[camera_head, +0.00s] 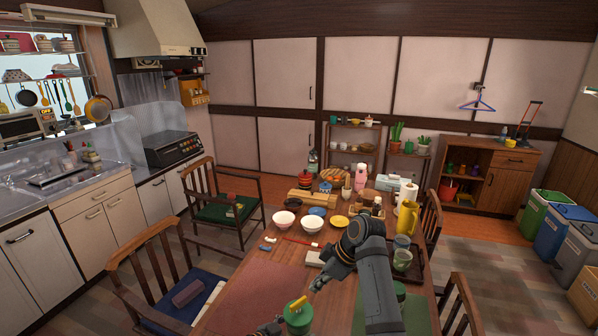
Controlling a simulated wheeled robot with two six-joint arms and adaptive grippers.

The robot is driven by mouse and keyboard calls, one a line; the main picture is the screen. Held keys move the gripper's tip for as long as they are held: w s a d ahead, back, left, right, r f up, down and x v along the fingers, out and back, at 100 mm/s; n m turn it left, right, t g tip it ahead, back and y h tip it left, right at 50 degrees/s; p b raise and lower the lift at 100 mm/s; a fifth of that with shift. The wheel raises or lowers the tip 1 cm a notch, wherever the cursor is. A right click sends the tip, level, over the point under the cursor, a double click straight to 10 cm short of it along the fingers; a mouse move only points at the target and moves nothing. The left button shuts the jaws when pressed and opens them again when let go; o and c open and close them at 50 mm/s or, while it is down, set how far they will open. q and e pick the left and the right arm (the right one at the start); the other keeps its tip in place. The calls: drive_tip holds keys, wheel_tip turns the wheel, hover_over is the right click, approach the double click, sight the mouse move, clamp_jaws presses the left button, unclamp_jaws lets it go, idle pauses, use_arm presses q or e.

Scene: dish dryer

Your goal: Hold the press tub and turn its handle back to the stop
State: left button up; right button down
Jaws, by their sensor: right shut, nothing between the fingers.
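The press tub (298,323) is a small green tub at the bottom edge of the view, near the front of the wooden table. Its yellow handle (298,303) lies across the top, tilted up to the right. My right gripper (315,286) is shut and empty, just above and to the right of the handle; a small gap seems to show between them. Part of my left gripper (272,327) shows at the bottom edge, close against the tub's left side. Its fingers are mostly out of the picture, so its grip cannot be told.
The table (262,254) holds bowls, such as a white bowl (312,224), and a yellow pitcher (405,219) beyond my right arm. A reddish mat (250,293) lies bare left of the tub. Chairs (165,275) stand around the table.

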sight(298, 307)
wheel_tip(298, 307, down, 6)
drive_tip(key=s, duration=0.2)
drive_tip(key=shift+s+a, duration=0.15)
drive_tip(key=shift+s, duration=0.1)
idle(0.4)
drive_tip(key=shift+w+a+f, duration=0.1)
drive_tip(key=shift+w+a, duration=0.25)
drive_tip(key=shift+a, duration=0.15)
idle(0.9)
drive_tip(key=shift+w+d, duration=0.1)
drive_tip(key=shift+w, duration=0.05)
drive_tip(key=shift+w+d, duration=0.25)
drive_tip(key=shift+w, duration=0.4)
drive_tip(key=shift+w, duration=0.2)
drive_tip(key=shift+d, duration=0.1)
idle(0.5)
drive_tip(key=shift+d, duration=0.3)
